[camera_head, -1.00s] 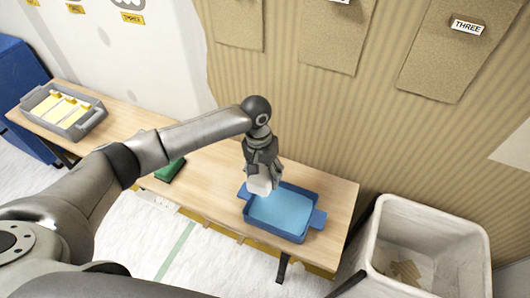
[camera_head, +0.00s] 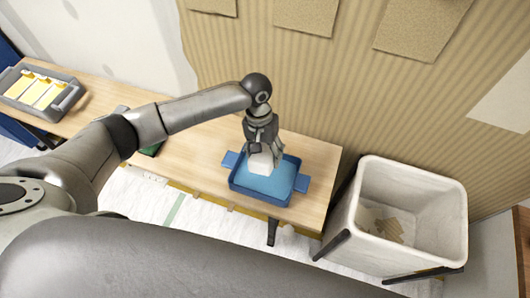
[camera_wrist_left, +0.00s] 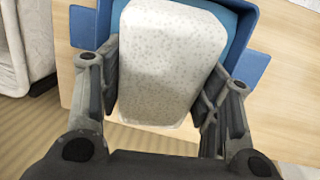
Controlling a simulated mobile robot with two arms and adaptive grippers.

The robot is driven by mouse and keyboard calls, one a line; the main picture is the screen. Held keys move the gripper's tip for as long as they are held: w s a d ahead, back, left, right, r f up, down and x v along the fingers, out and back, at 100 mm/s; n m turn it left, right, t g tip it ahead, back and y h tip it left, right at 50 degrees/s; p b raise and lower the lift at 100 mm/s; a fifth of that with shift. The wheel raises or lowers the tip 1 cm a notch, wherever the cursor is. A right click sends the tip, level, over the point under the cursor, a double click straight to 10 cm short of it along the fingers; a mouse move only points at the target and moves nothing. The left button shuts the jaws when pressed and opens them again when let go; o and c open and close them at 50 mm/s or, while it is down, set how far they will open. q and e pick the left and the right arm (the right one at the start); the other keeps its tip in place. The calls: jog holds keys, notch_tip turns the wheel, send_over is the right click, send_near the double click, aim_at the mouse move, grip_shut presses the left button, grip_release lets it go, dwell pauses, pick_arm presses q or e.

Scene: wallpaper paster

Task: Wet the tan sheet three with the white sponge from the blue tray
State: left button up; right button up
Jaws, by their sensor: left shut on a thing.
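My left gripper (camera_head: 262,145) is shut on the white sponge (camera_head: 261,164). It holds the sponge over the back part of the blue tray (camera_head: 240,185), which has light blue water in it. In the left wrist view the speckled sponge (camera_wrist_left: 170,62) sits between the two fingers of the gripper (camera_wrist_left: 165,95), with the tray (camera_wrist_left: 90,28) behind it. I cannot tell whether the sponge touches the water. Several tan sheets hang on the wall; the rightmost one (camera_head: 420,28) carried the label THREE in the earlier view. My right gripper is not in view.
The tray stands on a wooden table (camera_head: 205,150). A grey tray with yellow items (camera_head: 75,92) is at the table's left end. A dark green item (camera_head: 152,149) lies partly behind my arm. A white bin (camera_head: 455,200) with tan scraps stands right of the table.

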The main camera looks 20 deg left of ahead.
pick_arm(q)
notch_tip(320, 180, down, 2)
jog(key=shift+f+b, duration=0.2)
jog(key=shift+b, duration=0.75)
jog(key=shift+f, duration=1.7)
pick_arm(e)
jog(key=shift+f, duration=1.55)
pick_arm(q)
jog(key=shift+f, duration=1.5)
jog(key=shift+r, duration=0.1)
jog(key=shift+r, duration=4)
